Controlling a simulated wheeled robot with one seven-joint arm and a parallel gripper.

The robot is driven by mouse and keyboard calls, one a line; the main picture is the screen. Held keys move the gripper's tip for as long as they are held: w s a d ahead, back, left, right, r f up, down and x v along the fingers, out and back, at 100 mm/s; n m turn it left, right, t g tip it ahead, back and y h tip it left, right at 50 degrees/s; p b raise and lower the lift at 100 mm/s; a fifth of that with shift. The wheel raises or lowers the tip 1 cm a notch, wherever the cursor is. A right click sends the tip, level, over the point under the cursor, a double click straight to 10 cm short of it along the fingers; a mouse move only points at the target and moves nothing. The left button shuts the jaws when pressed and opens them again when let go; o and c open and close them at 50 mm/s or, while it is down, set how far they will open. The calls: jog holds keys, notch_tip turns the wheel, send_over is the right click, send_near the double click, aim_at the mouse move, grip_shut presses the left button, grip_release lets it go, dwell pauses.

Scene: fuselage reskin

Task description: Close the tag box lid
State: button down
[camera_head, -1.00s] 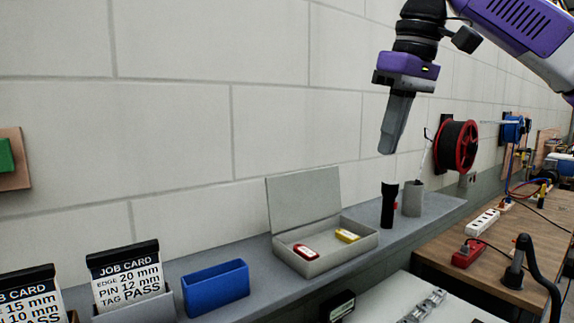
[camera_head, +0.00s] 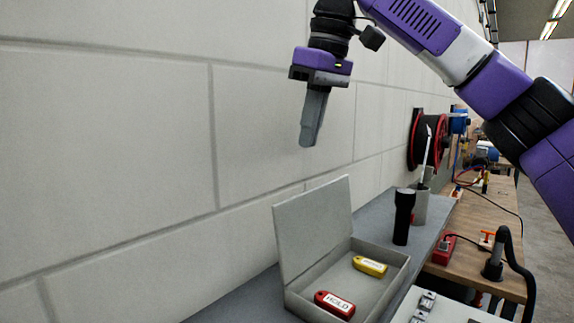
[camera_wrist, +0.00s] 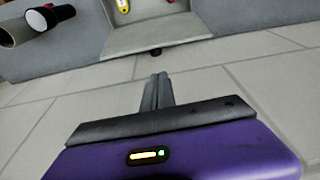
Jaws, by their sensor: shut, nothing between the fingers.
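The grey tag box (camera_head: 377,297) sits on the shelf against the wall. Its lid (camera_head: 313,226) stands open, raised on the wall side and leaning back a little. A red tag (camera_head: 334,304) marked HOLD and a yellow tag (camera_head: 370,266) lie inside. My gripper (camera_head: 307,143) is shut and empty, pointing down in the air above the box, apart from the lid. In the wrist view my gripper (camera_wrist: 158,76) shows with its fingers together, and part of the box (camera_wrist: 150,40) with the yellow tag (camera_wrist: 123,5) is at the top edge.
A black flashlight (camera_head: 403,217) stands on the shelf right of the box, beside a grey cup (camera_head: 421,206). A red cable reel (camera_head: 416,140) is on the wall behind. A wooden bench (camera_head: 470,258) with a red item is at right. The air above the box is clear.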

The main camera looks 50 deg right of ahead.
send_over(314, 221)
jog(key=w+d, duration=0.2)
jog(key=w, duration=0.3)
jog(key=x, duration=0.3)
jog(key=s+x, duration=0.1)
jog(key=x, duration=0.2)
jog(key=s+p+x, duration=0.1)
jog(key=x, duration=0.2)
jog(key=shift+s+f, duration=0.1)
jog(key=shift+f, duration=0.25)
jog(key=shift+f, duration=0.1)
